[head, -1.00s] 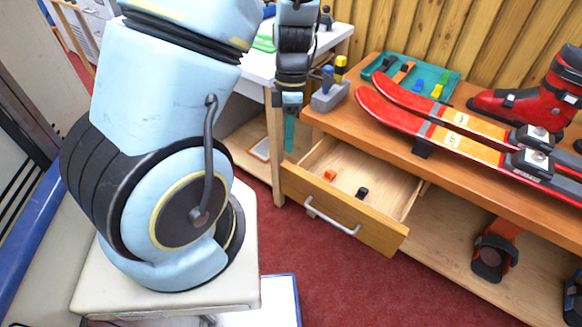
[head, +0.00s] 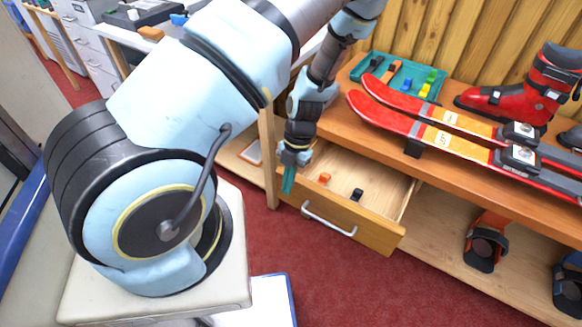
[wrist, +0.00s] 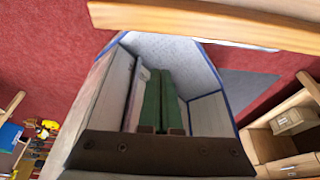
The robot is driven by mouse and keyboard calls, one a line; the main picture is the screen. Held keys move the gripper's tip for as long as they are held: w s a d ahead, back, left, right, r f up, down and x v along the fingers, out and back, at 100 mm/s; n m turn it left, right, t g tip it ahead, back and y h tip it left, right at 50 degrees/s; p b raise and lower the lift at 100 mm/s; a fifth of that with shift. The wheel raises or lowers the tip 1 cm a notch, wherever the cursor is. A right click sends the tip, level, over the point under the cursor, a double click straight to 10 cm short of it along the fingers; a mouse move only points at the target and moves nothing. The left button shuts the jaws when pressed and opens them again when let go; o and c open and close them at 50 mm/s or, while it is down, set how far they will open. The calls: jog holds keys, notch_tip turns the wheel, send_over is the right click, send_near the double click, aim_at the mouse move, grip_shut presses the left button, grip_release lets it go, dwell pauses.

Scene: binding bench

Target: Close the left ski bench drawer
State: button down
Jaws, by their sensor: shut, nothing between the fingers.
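The left ski bench drawer (head: 370,226) stands pulled out below the bench top in the head view. Its metal handle (head: 328,220) is on the front. An orange piece (head: 324,178) and a black piece (head: 357,194) lie inside. My gripper (head: 288,182) is shut and empty, pointing down at the drawer's left front corner, which it partly hides. In the wrist view its green fingers (wrist: 160,100) are together, and the drawer's wooden front edge (wrist: 215,22) crosses the top, apart from the fingers in that picture. I cannot tell whether the gripper touches the drawer.
The bench top (head: 345,125) carries red and yellow skis (head: 440,117), a red ski boot (head: 525,90) and a teal tray (head: 400,75) of small pieces. Bindings (head: 485,245) stand on the lower shelf. The red carpet (head: 370,285) before the drawer is clear.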

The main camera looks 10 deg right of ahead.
jog(key=shift+w+d+f+p, duration=0.45)
jog(key=shift+w+d, duration=0.15)
jog(key=shift+w, duration=0.05)
jog(key=shift+w+d+f+p, duration=0.4)
jog(key=shift+w+d+p, duration=0.05)
jog(key=shift+w+d, duration=0.15)
jog(key=shift+w, duration=0.1)
